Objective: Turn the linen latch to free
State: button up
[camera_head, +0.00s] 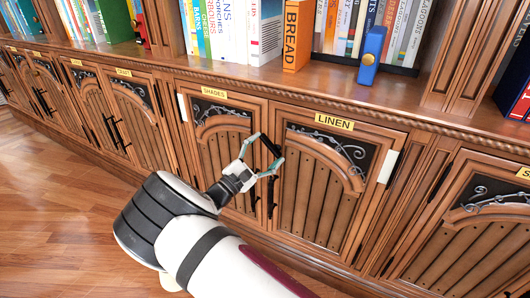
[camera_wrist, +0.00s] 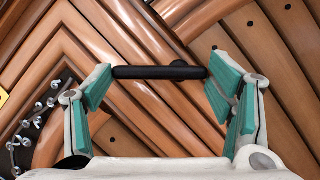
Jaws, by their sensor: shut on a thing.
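The linen latch (camera_head: 271,146) is a dark bar on the cabinet front, at the left edge of the door under the yellow LINEN label (camera_head: 334,122). It lies tilted in the head view, running down to the right. In the wrist view, the latch (camera_wrist: 150,73) spans level between the two fingers, with a round pivot behind it right of its middle. My gripper (camera_head: 269,149) is shut on the latch, with one teal pad at each end of the bar. The gripper also shows in the wrist view (camera_wrist: 160,76). My arm hides part of the SHADES door.
The SHADES door (camera_head: 225,150) is left of the linen door (camera_head: 318,190). Dark vertical handles (camera_head: 271,196) hang just below my gripper. A ledge above holds books and a blue object (camera_head: 371,56). The wooden floor (camera_head: 60,210) at left is clear.

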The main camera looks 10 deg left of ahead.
jog(key=m+g, duration=0.1)
jog(key=m, duration=0.3)
jog(key=r+m+g, duration=0.1)
jog(key=m, duration=0.1)
jog(key=shift+s+d+g, duration=0.1)
jog(key=shift+d+g, duration=0.2)
jog(key=shift+s+d+r+m+g+p, duration=0.15)
jog(key=shift+m+g, duration=0.15)
jog(key=shift+m, duration=0.75)
jog(key=shift+w+d+f+m+g+p, duration=0.15)
jog(key=shift+m+g, duration=0.15)
jog(key=shift+m, duration=0.75)
jog(key=shift+s+r, duration=0.1)
jog(key=o, duration=1.2)
jog(key=shift+c, duration=0.2)
jog(key=v, duration=1.2)
jog(key=shift+r, duration=0.15)
